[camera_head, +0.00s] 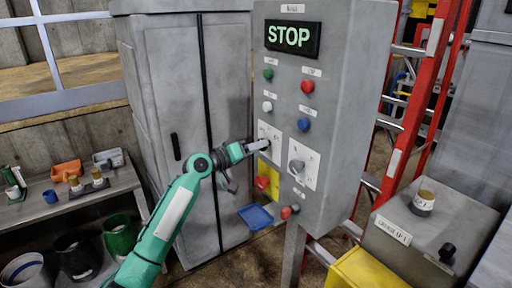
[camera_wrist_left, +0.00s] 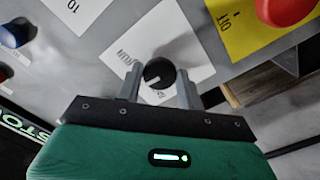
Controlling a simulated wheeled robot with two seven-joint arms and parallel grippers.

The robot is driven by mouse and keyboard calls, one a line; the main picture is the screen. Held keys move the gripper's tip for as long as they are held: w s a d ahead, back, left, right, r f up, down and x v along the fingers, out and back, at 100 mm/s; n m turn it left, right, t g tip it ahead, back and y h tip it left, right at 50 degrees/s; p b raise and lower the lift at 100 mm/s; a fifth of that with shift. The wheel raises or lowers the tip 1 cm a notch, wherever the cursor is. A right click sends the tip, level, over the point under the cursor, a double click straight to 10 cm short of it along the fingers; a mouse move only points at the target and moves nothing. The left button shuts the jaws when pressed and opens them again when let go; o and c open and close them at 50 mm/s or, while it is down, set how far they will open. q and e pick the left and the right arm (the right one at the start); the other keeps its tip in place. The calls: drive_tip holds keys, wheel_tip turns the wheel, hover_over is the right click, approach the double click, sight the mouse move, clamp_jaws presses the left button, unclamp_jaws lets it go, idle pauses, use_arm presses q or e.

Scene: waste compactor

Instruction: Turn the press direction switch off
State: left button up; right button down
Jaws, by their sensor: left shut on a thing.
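The control panel (camera_head: 330,60) is a grey box with several buttons and two rotary switches on white plates. My left gripper (camera_head: 259,146) is at the left switch plate. In the left wrist view a round black knob (camera_wrist_left: 158,73) with a white pointer line sits between the two grey fingers of my left gripper (camera_wrist_left: 160,92), which is shut on it. The plate's lettering is partly hidden and hard to read. The other rotary switch (camera_head: 297,165), with a grey knob, is to the right and free. Which switch is for press direction is not legible. My right gripper is not in view.
A lit STOP display (camera_head: 292,38) is above green, red, white and blue buttons. A red button on a yellow plate (camera_head: 264,182) is just below my left gripper. A grey cabinet (camera_head: 180,90) stands left, a red ladder (camera_head: 410,120) right, a low shelf (camera_head: 70,205) far left.

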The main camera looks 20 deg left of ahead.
use_arm(q)
drive_tip(key=shift+n, duration=0.6)
drive_tip(key=o, duration=1)
drive_tip(key=b+v, duration=0.5)
drive_tip(key=v, duration=0.9)
drive_tip(key=shift+w, duration=0.1)
